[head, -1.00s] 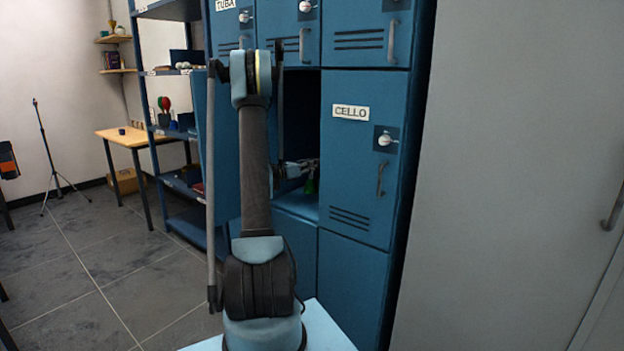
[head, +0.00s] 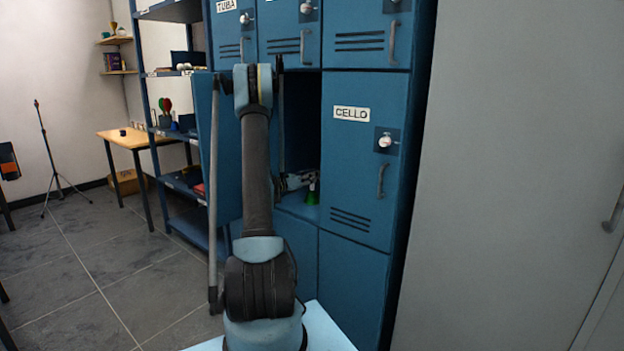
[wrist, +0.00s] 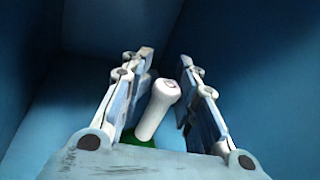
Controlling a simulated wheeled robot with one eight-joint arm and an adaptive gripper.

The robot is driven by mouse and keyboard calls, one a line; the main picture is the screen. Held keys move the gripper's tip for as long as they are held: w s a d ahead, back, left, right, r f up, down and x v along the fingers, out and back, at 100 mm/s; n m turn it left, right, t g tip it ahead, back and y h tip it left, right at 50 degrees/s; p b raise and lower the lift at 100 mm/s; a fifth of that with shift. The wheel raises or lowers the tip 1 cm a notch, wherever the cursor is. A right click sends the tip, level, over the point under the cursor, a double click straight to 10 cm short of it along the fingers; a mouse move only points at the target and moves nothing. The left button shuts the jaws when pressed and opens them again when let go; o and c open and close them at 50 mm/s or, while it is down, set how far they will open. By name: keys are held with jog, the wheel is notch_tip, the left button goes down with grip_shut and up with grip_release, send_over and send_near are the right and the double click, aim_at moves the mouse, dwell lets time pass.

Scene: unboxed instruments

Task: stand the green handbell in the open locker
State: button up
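The green handbell (head: 312,197) is on the floor of the open locker (head: 310,211), just left of the CELLO door. The head view shows its green body below my gripper (head: 298,181). In the wrist view, its white handle (wrist: 157,108) rises between the fingers of my gripper (wrist: 166,75) and looks slanted there. A little of the green body shows low between the fingers. The fingers are apart, with some room beside the handle. The bell's lower edge is too small to see clearly.
The locker's blue inner walls (wrist: 250,60) stand close around my gripper. The closed CELLO door (head: 352,190) is to the right, and an open door (head: 225,150) is to the left. Shelving (head: 165,130) and a wooden table (head: 130,137) stand farther left.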

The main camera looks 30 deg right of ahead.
dwell(0.4)
jog(key=s+a+r+m+y, duration=0.2)
jog(key=s+a+m+y, duration=0.25)
jog(key=s+a, duration=0.5)
jog(key=s+a+r+m+y, duration=0.2)
jog(key=s+a+m+y, duration=0.35)
jog(key=a, duration=0.75)
jog(key=s+a+f+m+y, duration=0.2)
jog(key=s+a+m, duration=0.1)
jog(key=s+a, duration=0.4)
jog(key=s+a+f+m+y, duration=0.3)
jog(key=s+a, duration=0.5)
jog(key=s, duration=0.1)
jog(key=s+a+f+m+y, duration=0.3)
jog(key=s+a+m, duration=0.1)
jog(key=s+a, duration=0.3)
jog(key=shift+s+a+f+t, duration=0.2)
jog(key=shift+s+a+t, duration=0.1)
jog(key=shift+s+a, duration=0.15)
